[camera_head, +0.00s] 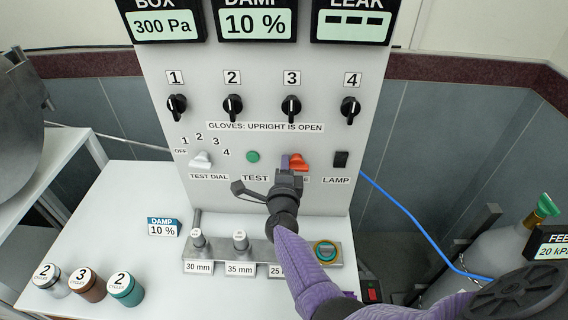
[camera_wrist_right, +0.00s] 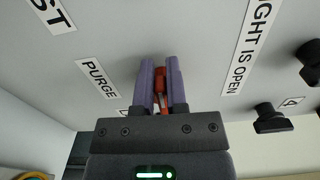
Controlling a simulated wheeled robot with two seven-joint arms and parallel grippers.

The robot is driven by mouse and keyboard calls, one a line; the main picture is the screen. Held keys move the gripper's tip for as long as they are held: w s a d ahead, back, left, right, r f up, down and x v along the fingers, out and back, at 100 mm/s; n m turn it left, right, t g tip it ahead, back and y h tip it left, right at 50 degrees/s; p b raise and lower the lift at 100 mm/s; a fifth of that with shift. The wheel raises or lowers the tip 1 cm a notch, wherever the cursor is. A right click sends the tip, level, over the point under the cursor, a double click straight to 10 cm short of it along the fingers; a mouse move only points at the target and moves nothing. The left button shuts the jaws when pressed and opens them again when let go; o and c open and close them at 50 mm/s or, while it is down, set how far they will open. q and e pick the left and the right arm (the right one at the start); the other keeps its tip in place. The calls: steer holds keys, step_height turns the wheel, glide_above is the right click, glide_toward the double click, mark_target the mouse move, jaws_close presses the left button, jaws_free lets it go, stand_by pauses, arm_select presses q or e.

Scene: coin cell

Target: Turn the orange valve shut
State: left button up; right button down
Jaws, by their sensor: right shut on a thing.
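The orange valve (camera_head: 299,161) is a small handle low on the grey panel, left of the lamp switch, its label mostly hidden by my arm. My right gripper (camera_head: 287,163) reaches up to it from below. In the right wrist view the purple fingers of the right gripper (camera_wrist_right: 160,66) are shut on the orange valve (camera_wrist_right: 161,86), one on each side, next to a PURGE label. Part of the handle is hidden between the fingers. My left gripper does not show.
The panel (camera_head: 325,185) also carries black knobs (camera_head: 291,107), a white test dial (camera_head: 200,160), a green button (camera_head: 253,156) and a lamp switch (camera_head: 341,159). Below are a rack (camera_head: 215,252) and several labelled jars (camera_head: 88,285) on a white table. A gas cylinder (camera_head: 490,250) stands right.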

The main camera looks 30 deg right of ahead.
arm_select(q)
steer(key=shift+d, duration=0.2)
arm_select(e)
steer(key=shift+s+f, duration=0.15)
steer(key=shift+f, duration=0.2)
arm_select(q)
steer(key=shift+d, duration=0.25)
arm_select(e)
steer(key=c, duration=0.7)
jaws_free()
steer(key=shift+d, duration=0.1)
steer(key=shift+o, duration=0.6)
steer(key=shift+d+r, duration=0.1)
steer(key=shift+r, duration=0.05)
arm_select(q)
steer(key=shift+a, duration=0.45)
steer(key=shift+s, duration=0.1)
